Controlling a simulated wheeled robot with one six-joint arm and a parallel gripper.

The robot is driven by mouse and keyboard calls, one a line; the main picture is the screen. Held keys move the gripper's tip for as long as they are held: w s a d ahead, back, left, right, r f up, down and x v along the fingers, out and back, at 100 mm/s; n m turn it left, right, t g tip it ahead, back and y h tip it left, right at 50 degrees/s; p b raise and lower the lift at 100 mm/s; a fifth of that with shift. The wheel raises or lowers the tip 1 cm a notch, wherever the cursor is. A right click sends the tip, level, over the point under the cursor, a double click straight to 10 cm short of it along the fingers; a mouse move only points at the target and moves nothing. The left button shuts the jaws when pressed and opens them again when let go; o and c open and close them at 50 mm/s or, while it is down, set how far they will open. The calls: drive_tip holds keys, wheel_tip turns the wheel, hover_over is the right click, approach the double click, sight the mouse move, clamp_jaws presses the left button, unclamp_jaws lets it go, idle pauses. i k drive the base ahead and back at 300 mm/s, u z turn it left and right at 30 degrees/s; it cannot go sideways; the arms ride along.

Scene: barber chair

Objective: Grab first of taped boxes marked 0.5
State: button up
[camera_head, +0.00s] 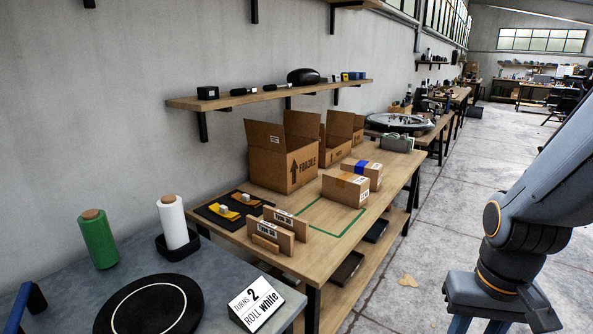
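Two closed, taped cardboard boxes stand close together on the wooden table. The nearer box (338,191) has brown tape and a white label on its right side. The farther box (375,173) has blue tape over its top and also a small pale label. The print on both labels is too small to read. My gripper (497,324) hangs over the floor at the bottom right, well apart from the boxes. Its fingertips are cut off by the frame edge, so its opening is unclear. No box shows at the visible part of it.
Open cardboard boxes (269,168) stand behind the taped ones, one marked FRAGILE. Labelled wooden blocks (271,240) and a black mat (214,215) lie nearer. A grey table (215,267) holds thread spools, a black disc and a sign (258,302).

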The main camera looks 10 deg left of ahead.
sight(373, 172)
drive_tip(key=i, duration=0.7)
drive_tip(key=z, duration=0.7)
drive_tip(key=i, duration=1.9)
drive_tip(key=u, duration=0.7)
